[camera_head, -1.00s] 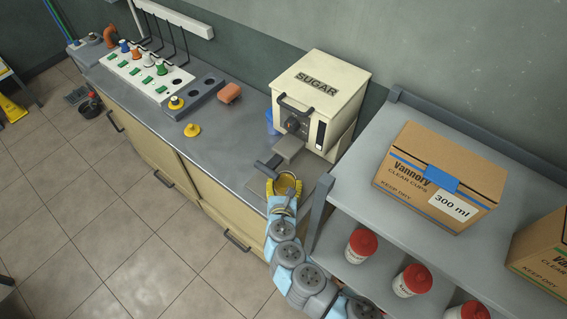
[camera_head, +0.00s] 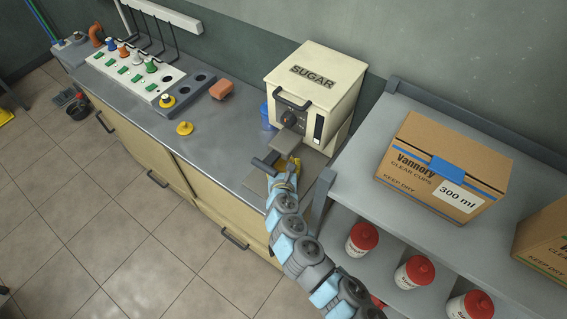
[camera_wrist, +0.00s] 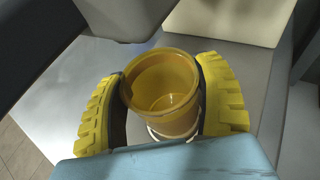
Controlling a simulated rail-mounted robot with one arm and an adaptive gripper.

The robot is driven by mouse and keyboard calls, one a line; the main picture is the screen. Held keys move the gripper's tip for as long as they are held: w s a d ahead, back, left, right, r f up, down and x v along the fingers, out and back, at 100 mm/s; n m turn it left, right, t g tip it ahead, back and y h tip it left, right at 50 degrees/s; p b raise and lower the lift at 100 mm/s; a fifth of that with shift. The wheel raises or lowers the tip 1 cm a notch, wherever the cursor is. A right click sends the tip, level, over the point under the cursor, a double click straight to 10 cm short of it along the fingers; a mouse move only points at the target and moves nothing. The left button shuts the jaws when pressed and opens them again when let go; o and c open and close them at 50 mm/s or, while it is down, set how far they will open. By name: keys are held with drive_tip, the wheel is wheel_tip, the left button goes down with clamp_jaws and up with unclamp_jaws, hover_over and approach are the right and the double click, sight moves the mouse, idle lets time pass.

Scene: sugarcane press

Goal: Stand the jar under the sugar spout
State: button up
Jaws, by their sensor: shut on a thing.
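In the wrist view the jar (camera_wrist: 162,90) is an open, amber-yellow, see-through cup with a pale band near its base. It looks empty. My gripper (camera_wrist: 163,112) is shut on it, with a yellow ridged finger on each side. In the head view my gripper (camera_head: 283,175) is at the front of the sugar machine (camera_head: 314,84), and the jar is mostly hidden there. The grey spout (camera_head: 297,143) juts from the machine's front, just above and behind my gripper. I cannot tell whether the jar touches the surface below.
A blue cup (camera_head: 267,117) stands left of the machine. A shelf unit (camera_head: 370,150) with a cardboard box (camera_head: 443,168) and red-lidded jars stands close on the right.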

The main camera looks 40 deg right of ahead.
drive_tip(key=o, duration=1.3)
drive_tip(key=shift+s+a+r, duration=0.15)
drive_tip(key=shift+a+r, duration=0.05)
drive_tip(key=shift+a, duration=0.1)
drive_tip(key=p+v, duration=0.1)
drive_tip(key=v, duration=1)
drive_tip(key=shift+s, duration=0.15)
drive_tip(key=shift+a, duration=0.1)
